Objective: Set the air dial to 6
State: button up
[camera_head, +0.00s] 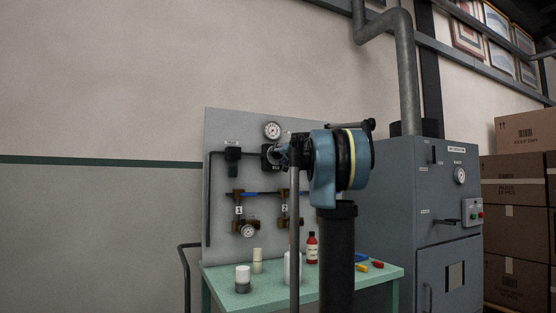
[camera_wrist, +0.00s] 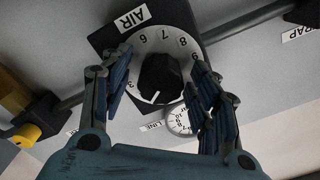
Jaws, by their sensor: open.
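The air dial (camera_wrist: 146,53) fills the middle of the wrist view, a white disc on a black plate with an upside-down AIR label (camera_wrist: 132,17). The numbers 3, 6, 7, 8 and 9 show; those between 3 and 6 are hidden behind a finger. Its black knob (camera_wrist: 161,76) has a white line that points down and slightly left in the picture, below the 3 and away from the 6. My gripper (camera_wrist: 162,70) is open, with one finger on each side of the knob; contact cannot be told. In the head view, my gripper (camera_head: 284,156) is at the dial and hides part of it.
A round gauge (camera_wrist: 179,121) sits close to the dial, near the right finger. Yellow-ended black piping (camera_wrist: 27,134) is at left. In the head view, a green table (camera_head: 226,277) with bottles stands below the grey panel (camera_head: 222,125), and a grey cabinet (camera_head: 405,190) is at right.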

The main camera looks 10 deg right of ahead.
jog(key=c, duration=1.1)
jog(key=shift+o, duration=0.2)
jog(key=shift+a, duration=0.15)
